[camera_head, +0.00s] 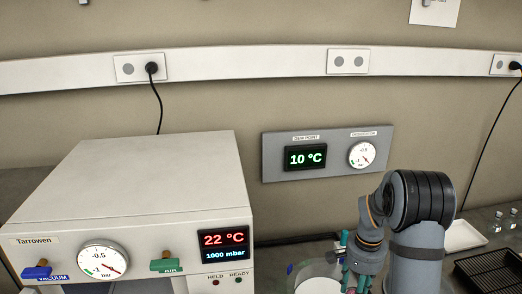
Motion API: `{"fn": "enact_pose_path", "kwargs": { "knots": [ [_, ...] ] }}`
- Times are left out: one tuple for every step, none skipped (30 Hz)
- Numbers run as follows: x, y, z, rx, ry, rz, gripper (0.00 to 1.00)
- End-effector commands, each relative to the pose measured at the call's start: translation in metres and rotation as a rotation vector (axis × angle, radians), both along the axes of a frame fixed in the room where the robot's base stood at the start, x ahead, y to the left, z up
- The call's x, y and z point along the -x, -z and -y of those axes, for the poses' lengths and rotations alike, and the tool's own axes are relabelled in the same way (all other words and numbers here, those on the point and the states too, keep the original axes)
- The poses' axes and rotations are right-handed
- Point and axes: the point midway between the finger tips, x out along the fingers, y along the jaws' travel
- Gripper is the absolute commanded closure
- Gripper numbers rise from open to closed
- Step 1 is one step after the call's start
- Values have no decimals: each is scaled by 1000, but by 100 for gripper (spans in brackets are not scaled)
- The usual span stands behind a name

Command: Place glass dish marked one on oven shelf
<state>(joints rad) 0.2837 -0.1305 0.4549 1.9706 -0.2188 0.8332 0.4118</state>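The vacuum oven (130,190) is a cream box marked Tarrowen at the lower left. Its front panel carries a dial, a blue knob, a green knob and a display reading 22 °C and 1000 mbar. Its door and shelf are below the frame. My gripper (356,282) points down at the bottom edge, right of the oven; its fingertips are cut off or hidden, so its opening does not show. A round white item (318,285) is partly visible just left of it; I cannot tell what it is. No dish marked one is readable.
A white tray (464,236) and a black rack (492,274) lie on the bench at the right, with several small clear items behind. A wall panel (325,153) reads dew point 10 °C. Black cables hang from wall sockets. My arm covers part of the bench.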

Motion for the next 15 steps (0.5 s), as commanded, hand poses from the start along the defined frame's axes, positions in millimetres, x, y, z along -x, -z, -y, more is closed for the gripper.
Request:
{"fn": "enact_pose_path", "kwargs": {
  "knots": [
    [10,-7,-16,-1,-61,2,85],
    [15,-10,-24,0,-95,3,85],
    [22,-15,-32,0,-134,3,85],
    [27,-18,-38,0,-164,4,85],
    [33,-21,-44,-1,-193,4,85],
    [40,-25,-51,0,-231,4,85],
    [46,-29,-56,0,-260,4,85],
    [52,-32,-61,0,-289,4,85],
    [61,-37,-68,-1,-330,5,85],
    [68,-40,-72,-1,-359,5,85],
    [75,-44,-77,-1,-389,5,85],
    [86,-48,-82,-2,-427,4,85],
    [93,-52,-85,-1,-456,7,85],
    [101,-55,-89,-1,-485,5,85],
    [111,-60,-92,-1,-525,7,85]
  ]
}}
